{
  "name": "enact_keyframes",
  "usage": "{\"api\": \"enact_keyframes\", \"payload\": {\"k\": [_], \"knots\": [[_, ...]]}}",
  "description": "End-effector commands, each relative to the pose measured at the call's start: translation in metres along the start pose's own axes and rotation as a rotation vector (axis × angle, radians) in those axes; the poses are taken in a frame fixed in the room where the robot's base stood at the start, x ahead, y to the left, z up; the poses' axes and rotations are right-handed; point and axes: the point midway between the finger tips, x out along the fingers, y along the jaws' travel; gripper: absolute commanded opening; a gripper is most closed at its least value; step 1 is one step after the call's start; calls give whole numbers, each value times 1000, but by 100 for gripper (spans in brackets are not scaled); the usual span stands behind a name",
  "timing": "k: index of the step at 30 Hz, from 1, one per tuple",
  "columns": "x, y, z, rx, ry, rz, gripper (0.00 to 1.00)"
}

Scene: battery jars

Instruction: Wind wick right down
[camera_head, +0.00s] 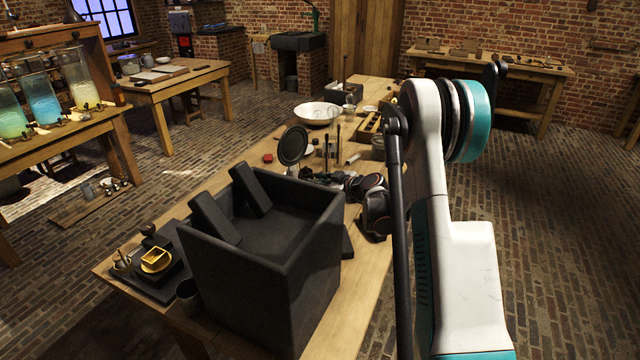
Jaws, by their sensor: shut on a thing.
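My gripper (320,177) is partly in view behind the black open box, low over the middle of the table, with my dark wrist (375,206) just to its right. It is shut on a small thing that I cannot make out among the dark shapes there. A round dark disc (293,145) on a stand is just behind and left of the gripper. I cannot pick out a wick or its winding knob for sure; the box wall and my wrist hide part of that spot.
The large black box (262,290) with slanted slabs stands tall at the table's front. A white bowl (318,113), slim upright rods and a wooden tray (369,126) are farther back. Jars (42,98) stand on the left bench.

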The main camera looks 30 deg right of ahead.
Motion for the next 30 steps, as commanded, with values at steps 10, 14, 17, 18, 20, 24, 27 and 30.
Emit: {"api": "enact_keyframes", "payload": {"k": [10, 14, 17, 18, 20, 24, 27, 30], "knots": [[0, 0, 0, 1, 1, 0, 38], [0, 0, 0, 1, 0, -1, 38], [0, 0, 0, 5, 0, -2, 38], [0, 0, 0, 13, 0, -5, 38], [0, 1, 0, 32, 0, -15, 38], [0, 3, 0, 138, 0, -56, 38], [0, 5, 0, 253, -1, -104, 38], [0, 7, 1, 381, 0, -158, 38]]}}
